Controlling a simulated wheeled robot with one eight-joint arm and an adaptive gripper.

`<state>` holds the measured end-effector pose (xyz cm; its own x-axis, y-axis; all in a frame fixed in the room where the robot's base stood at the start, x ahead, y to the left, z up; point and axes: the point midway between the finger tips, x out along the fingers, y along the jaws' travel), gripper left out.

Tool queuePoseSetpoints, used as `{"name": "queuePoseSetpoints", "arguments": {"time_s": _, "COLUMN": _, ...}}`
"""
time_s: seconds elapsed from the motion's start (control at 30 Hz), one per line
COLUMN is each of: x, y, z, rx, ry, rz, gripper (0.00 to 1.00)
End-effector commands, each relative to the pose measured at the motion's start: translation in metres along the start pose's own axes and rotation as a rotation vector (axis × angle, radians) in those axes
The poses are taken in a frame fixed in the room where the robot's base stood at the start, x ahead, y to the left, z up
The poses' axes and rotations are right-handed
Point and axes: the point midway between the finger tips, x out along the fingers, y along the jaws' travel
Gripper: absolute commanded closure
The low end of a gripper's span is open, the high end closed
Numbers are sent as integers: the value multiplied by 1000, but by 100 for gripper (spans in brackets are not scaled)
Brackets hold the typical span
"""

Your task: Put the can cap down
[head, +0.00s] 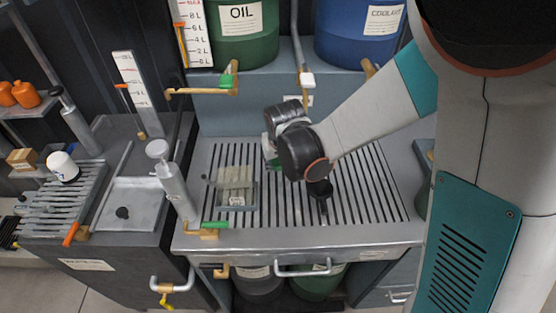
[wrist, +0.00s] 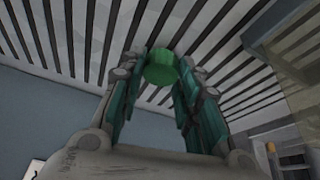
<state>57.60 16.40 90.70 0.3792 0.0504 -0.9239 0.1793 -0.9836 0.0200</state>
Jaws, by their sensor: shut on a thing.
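The can cap (wrist: 162,69) is a small green round piece in the wrist view. It sits between the two fingertips of my gripper (wrist: 161,72), which is shut on it. Slatted metal grating fills the view behind the cap; I cannot tell whether the cap touches it. In the head view, my gripper (head: 269,151) is over the slatted worktop (head: 290,210), partly hidden by my own dark wrist.
A green OIL drum (head: 243,42) and a blue COOLANT drum (head: 352,40) stand behind. A grey post (head: 172,180) rises at the left edge. The front slats look clear.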

Motion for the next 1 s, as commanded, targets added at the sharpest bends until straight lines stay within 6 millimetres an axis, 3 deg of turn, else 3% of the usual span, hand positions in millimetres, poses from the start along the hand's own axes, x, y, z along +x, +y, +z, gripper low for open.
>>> {"name": "queuePoseSetpoints", "arguments": {"time_s": 0.67, "x": 10, "y": 0, "z": 4, "rx": 0, "ry": 0, "rz": 0, "gripper": 90}}
{"name": "queuePoseSetpoints", "arguments": {"time_s": 0.7, "x": 10, "y": 0, "z": 4, "rx": 0, "ry": 0, "rz": 0, "gripper": 67}}
{"name": "queuePoseSetpoints", "arguments": {"time_s": 0.8, "x": 10, "y": 0, "z": 4, "rx": 0, "ry": 0, "rz": 0, "gripper": 49}}
{"name": "queuePoseSetpoints", "arguments": {"time_s": 1.0, "x": 10, "y": 0, "z": 4, "rx": 0, "ry": 0, "rz": 0, "gripper": 49}}
